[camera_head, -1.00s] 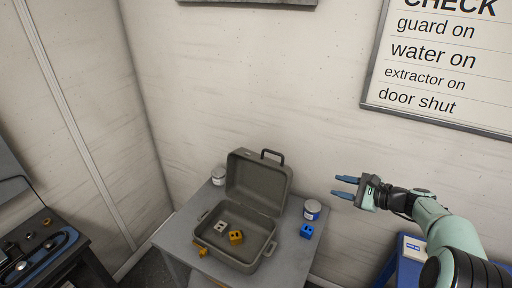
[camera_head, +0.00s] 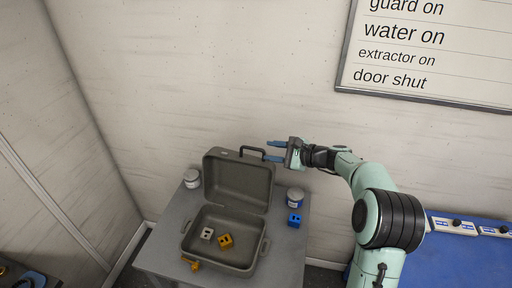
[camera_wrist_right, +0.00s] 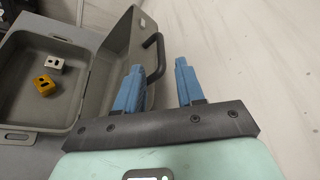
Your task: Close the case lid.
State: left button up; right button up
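The grey case stands open on the table, its lid (camera_head: 238,180) raised upright at the back and its base (camera_head: 212,257) in front. A dark handle (camera_head: 253,151) sits on the lid's top edge. My right gripper (camera_head: 275,151) is open at the right of the handle, its blue fingers pointing left towards it. In the right wrist view the fingers (camera_wrist_right: 159,85) are spread apart, with the handle (camera_wrist_right: 155,57) close by the left finger; contact cannot be told. A yellow block (camera_head: 225,241) and a pale grey block (camera_head: 207,234) lie inside the base. My left gripper is not in view.
The grey table (camera_head: 160,245) also bears a white tin (camera_head: 191,179) left of the case, a blue-labelled tin (camera_head: 295,197) and a blue block (camera_head: 294,220) right of it. An orange piece (camera_head: 190,263) is at the case's front left. A wall stands behind.

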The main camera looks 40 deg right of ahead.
aim_at(256, 149)
jog(key=p+x, duration=0.1)
jog(key=x, duration=0.5)
jog(key=shift+w+a, duration=0.15)
jog(key=shift+w, duration=0.15)
grip_shut()
